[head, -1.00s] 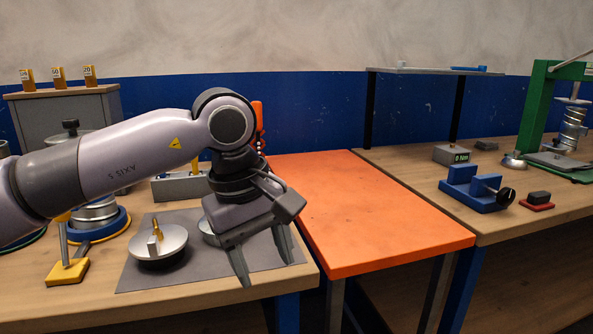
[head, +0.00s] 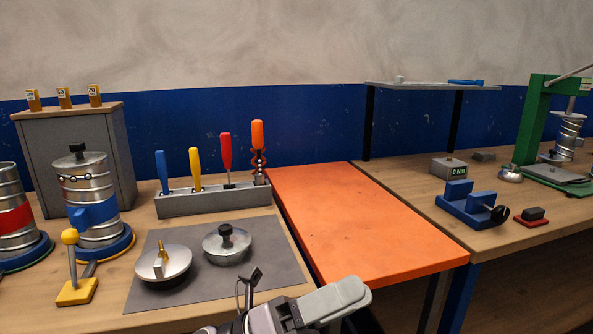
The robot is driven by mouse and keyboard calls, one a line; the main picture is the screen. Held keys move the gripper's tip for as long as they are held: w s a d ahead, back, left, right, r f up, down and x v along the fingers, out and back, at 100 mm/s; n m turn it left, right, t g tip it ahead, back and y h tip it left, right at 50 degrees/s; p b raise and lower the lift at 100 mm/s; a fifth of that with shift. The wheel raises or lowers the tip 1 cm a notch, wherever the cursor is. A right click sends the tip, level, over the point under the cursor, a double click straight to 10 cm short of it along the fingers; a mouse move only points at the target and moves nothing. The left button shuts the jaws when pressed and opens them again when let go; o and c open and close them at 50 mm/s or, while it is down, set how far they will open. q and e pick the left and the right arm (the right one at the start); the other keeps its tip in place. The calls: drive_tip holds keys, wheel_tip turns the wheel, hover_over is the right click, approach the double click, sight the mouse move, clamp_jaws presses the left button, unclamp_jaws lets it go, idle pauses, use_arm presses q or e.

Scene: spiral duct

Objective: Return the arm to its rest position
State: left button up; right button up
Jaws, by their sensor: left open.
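My left arm is folded low at the bottom centre of the head view. My left gripper (head: 247,286) is open with its dark fingers pointing up, in front of the near edge of the left workbench (head: 205,318). I see nothing between the fingers. My right gripper is not in view.
A grey mat (head: 205,285) holds a lid with a brass knob (head: 163,265) and a lid with a black knob (head: 227,245). Behind stands a tool rack (head: 212,202). An orange table (head: 365,225) is clear. A blue vise (head: 470,205) stands right.

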use_arm(q)
drive_tip(key=w+a+f+n+t+y+p, duration=0.1)
drive_tip(key=w+a+f+n+t+y, duration=0.1)
drive_tip(key=a+f+n+t+y, duration=0.9)
drive_tip(key=w+a+f+n+t+y+p, duration=0.15)
drive_tip(key=a+f+n+t+y, duration=0.35)
drive_tip(key=n, duration=1.2)
drive_tip(key=s+a+f+n+g+y, duration=0.2)
drive_tip(key=s+a+f+n+g, duration=0.1)
drive_tip(key=s+a+f+n, duration=0.2)
drive_tip(key=s+a+f+n+g+y+p, duration=0.1)
drive_tip(key=s+a+f+n+g+y, duration=0.2)
drive_tip(key=s+f, duration=0.7)
wheel_tip(320, 180, down, 3)
drive_tip(key=a+n+g, duration=0.1)
drive_tip(key=a+n, duration=0.1)
drive_tip(key=n, duration=0.1)
drive_tip(key=shift+g+p, duration=0.3)
drive_tip(key=shift+r, duration=0.1)
